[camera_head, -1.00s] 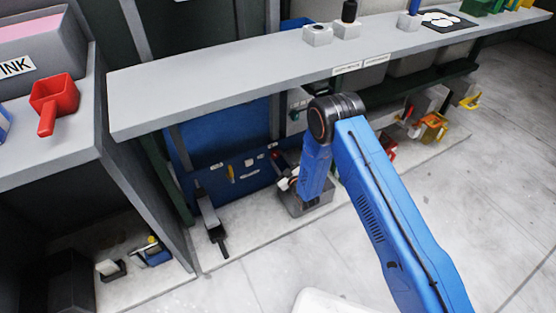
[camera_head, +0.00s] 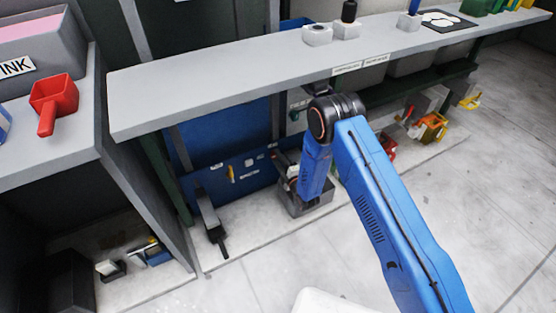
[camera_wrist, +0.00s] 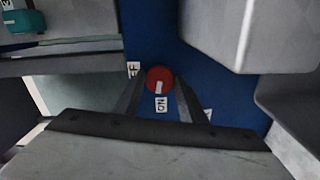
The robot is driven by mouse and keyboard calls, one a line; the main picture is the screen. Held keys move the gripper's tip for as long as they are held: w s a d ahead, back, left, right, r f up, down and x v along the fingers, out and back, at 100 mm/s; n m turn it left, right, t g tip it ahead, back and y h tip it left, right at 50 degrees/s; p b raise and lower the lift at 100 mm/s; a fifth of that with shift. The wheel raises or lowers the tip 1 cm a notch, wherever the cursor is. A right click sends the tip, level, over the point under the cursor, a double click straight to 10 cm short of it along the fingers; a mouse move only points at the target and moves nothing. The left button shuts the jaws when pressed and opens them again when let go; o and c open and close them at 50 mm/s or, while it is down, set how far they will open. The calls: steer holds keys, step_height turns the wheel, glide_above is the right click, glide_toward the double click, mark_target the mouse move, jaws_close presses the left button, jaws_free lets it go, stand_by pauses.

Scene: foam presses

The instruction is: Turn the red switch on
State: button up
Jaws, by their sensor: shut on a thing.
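The red switch (camera_wrist: 160,76) is a round knob on a blue panel (camera_wrist: 222,92), seen in the wrist view. A white mark on the knob points down toward the ON label (camera_wrist: 162,104), which reads upside down there. Another small label (camera_wrist: 134,69), partly hidden, sits left of the knob. My gripper (camera_wrist: 160,86) has one dark finger on each side of the knob and is shut on it. In the head view, the blue panel (camera_head: 250,173) stands low under the grey counter, and my arm hides most of the gripper and the knob.
The grey counter (camera_head: 230,88) overhangs my wrist closely. A grey box (camera_head: 309,207) stands on the floor below the wrist, and a dark lever-like part (camera_head: 211,218) is to its left. A red scoop (camera_head: 54,98) lies on the left bench. The floor at front right is clear.

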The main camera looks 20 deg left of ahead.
steer(key=shift+n, duration=1)
steer(key=shift+s, duration=0.1)
steer(key=shift+f, duration=0.1)
steer(key=o, duration=1)
steer(key=v, duration=1.7)
steer(key=shift+d, duration=0.2)
